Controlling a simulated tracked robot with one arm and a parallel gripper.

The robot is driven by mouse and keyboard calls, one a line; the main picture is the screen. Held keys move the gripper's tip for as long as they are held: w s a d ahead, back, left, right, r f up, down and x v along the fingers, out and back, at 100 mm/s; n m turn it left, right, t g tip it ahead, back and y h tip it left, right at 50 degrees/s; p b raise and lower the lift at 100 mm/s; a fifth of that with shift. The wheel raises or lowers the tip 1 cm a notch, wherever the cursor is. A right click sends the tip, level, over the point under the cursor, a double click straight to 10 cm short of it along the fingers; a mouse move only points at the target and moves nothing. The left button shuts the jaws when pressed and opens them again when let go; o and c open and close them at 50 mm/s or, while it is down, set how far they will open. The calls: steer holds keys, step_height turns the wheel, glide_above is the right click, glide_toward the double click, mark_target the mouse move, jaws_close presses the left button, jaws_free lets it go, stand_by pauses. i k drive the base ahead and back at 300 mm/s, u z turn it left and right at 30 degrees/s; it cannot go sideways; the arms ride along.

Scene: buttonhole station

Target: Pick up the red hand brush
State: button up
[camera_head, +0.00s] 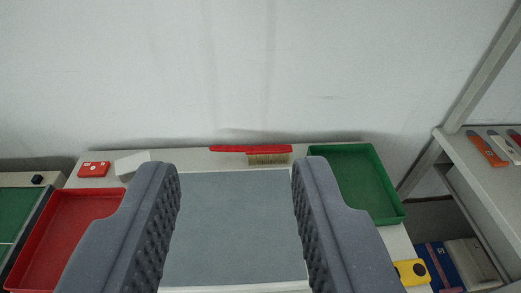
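The red hand brush (252,150) lies at the back edge of the white table, near the wall. Its red handle points left and its pale bristles are at the right end. My gripper (236,170) is open, its two grey ridged fingers wide apart at the lower left and lower right. No object is held between them. The brush shows in the gap, beyond the fingertips and apart from them.
A grey mat (235,230) covers the table's middle. A red tray (62,238) stands left and a green tray (358,182) right. A red box (94,169), a white block (131,164) and a yellow item (411,272) lie nearby. A shelf (488,170) with tools stands right.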

mark_target(271, 151)
steer(key=z, duration=0.1)
steer(key=i, duration=1)
steer(key=u, duration=0.1)
